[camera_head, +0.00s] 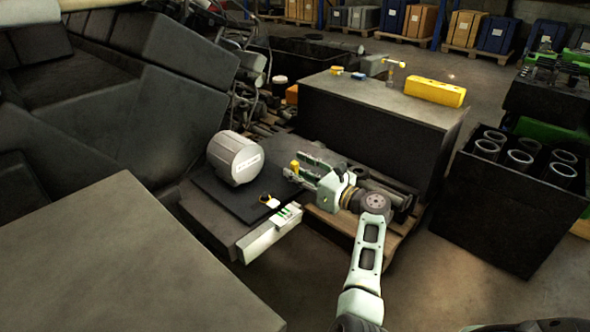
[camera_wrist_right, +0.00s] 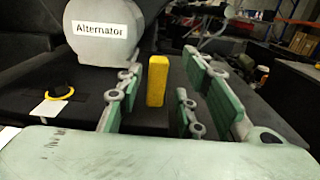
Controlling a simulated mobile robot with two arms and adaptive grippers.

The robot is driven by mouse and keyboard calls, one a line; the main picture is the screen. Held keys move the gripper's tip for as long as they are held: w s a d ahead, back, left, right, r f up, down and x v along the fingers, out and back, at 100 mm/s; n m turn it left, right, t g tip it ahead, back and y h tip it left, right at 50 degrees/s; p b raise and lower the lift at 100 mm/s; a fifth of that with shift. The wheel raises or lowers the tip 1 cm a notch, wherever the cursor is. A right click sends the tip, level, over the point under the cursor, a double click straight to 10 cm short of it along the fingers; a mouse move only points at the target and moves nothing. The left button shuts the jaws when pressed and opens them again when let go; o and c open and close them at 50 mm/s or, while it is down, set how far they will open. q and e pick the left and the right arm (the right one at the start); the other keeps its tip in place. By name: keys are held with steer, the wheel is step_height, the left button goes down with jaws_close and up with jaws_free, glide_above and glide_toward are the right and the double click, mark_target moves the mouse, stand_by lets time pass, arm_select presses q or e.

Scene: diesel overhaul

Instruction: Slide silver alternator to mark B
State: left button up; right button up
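The silver alternator (camera_head: 235,158) is a drum with a white label, resting on a dark flat plate (camera_head: 222,196). In the right wrist view the alternator (camera_wrist_right: 88,48) stands at the upper left and its label reads "Alternator". My right gripper (camera_head: 297,175) is right of it, apart from it in the head view. The right wrist view shows the gripper (camera_wrist_right: 165,92) open, with a yellow upright block (camera_wrist_right: 157,82) in the gap, seemingly untouched. A yellow ring (camera_head: 266,198) with a white tag lies in front of the alternator. I cannot read a mark B. My left gripper is out of view.
A dark cabinet (camera_head: 375,125) with a yellow block (camera_head: 435,91) on top stands behind my right arm. A dark box of cylinders (camera_head: 510,210) stands at right. A grey tabletop (camera_head: 125,260) fills the lower left.

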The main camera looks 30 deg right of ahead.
steer(key=v, duration=1)
steer(key=shift+s, duration=0.3)
steer(key=shift+d, duration=0.15)
